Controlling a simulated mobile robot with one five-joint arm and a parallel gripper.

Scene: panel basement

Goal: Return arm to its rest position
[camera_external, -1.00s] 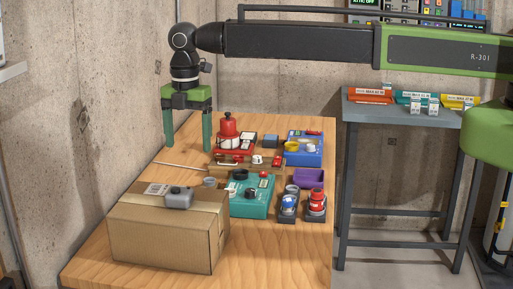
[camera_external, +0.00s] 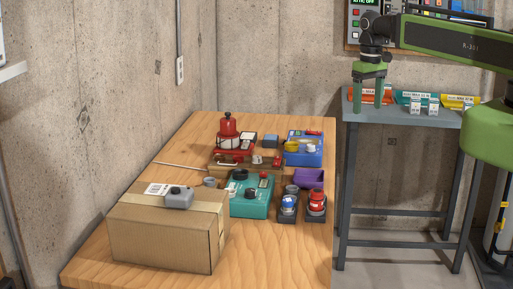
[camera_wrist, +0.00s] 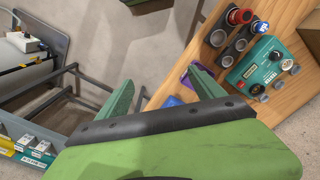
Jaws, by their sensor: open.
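My gripper (camera_external: 369,95) has two green fingers pointing down, spread apart with nothing between them. In the external view it hangs in front of the grey side table, its fingertips overlapping the orange bin there. In the wrist view my gripper (camera_wrist: 163,95) shows both fingers apart, with bare floor and the edge of the wooden table beyond them. I cannot tell the exact gap between the fingertips and the side table.
The wooden table (camera_external: 180,150) holds a cardboard box (camera_external: 165,238) with a grey device (camera_external: 179,197) on it, a teal box (camera_external: 246,208), a red item (camera_external: 229,127), a blue box (camera_external: 303,157) and a purple tray (camera_external: 309,178). The grey side table (camera_external: 400,113) carries orange, teal and yellow bins (camera_external: 458,102).

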